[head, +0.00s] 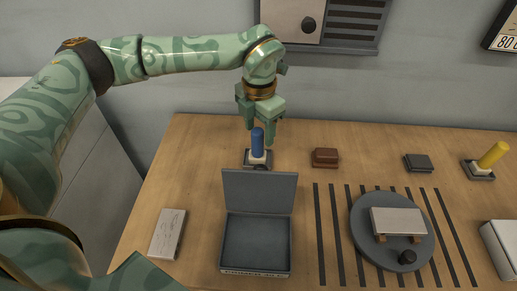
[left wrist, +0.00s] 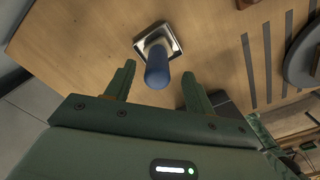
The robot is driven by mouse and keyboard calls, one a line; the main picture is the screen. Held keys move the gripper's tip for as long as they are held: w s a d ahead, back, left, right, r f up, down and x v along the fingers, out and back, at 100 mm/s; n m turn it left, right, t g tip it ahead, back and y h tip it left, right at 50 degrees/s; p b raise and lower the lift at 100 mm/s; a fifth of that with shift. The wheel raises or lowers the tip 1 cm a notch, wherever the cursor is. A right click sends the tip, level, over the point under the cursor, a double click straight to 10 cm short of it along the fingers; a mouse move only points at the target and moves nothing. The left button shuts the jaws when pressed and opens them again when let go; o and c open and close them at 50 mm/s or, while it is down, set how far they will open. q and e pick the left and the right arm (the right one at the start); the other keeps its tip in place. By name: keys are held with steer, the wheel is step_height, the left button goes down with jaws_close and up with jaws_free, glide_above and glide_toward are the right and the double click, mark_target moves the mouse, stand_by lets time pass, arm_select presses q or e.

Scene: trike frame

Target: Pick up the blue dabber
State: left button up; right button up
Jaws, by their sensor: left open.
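The blue dabber (head: 257,142) stands upright in a small dark stand with a pale collar, behind the open grey box. In the left wrist view, the dabber (left wrist: 157,68) points toward the camera and its square stand (left wrist: 172,38) lies beyond it. My left gripper (head: 260,128) is over the dabber, pointing down, with its fingers apart. In the left wrist view, the fingers (left wrist: 158,88) are on either side of the dabber's near end, with gaps between. My right gripper is not in view.
The open box (head: 256,243) has its lid raised just in front of the dabber. A brown block (head: 325,157), a dark pad (head: 418,162) and a yellow dabber (head: 493,155) stand to the right. A round turntable (head: 362,232) bears a pale block. A pale slab (head: 167,234) lies left.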

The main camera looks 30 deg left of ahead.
mark_target(257, 139)
arm_select(q)
steer(key=f+b, duration=0.1)
steer(key=f, duration=0.3)
steer(key=shift+a+f, duration=0.2)
steer(key=shift+r, duration=0.15)
steer(key=shift+s, duration=0.1)
steer(key=c, duration=1.1)
steer(key=shift+o, duration=0.2)
steer(key=r, duration=0.1)
steer(key=r+p, duration=0.1)
steer(key=r, duration=0.1)
steer(key=r+p, duration=0.1)
steer(key=shift+d+r, duration=0.25)
steer(key=shift+d, duration=0.1)
steer(key=s+d+r+p, duration=0.3)
steer(key=d+r, duration=0.5)
steer(key=d, duration=0.5)
steer(key=shift+s+r, duration=0.25)
steer(key=shift+s, duration=0.1)
